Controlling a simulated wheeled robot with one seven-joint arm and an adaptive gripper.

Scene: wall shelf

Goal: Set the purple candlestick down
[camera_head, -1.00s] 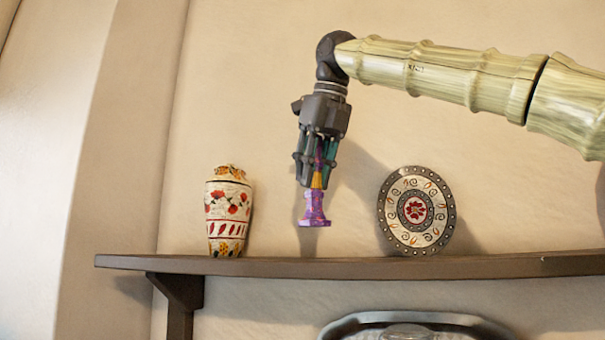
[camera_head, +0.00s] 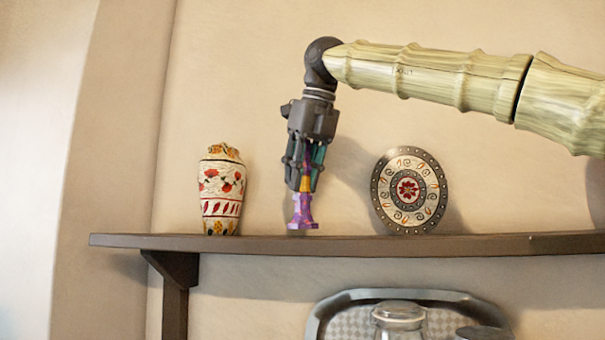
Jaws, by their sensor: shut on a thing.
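The purple candlestick (camera_head: 303,213) is upright, its flared base low over the wall shelf (camera_head: 460,246), between the vase and the plate. Its base looks at or just above the shelf top; I cannot tell whether it touches. My gripper (camera_head: 303,184) points down and is shut on the candlestick's upper part. The fingers partly hide its yellow and purple stem.
A flowered lidded vase (camera_head: 221,190) stands on the shelf to the left, and a round decorated plate (camera_head: 409,191) stands upright to the right. Bare shelf lies on both sides of the candlestick. Below are a metal tray (camera_head: 341,304) and a glass jar (camera_head: 399,318).

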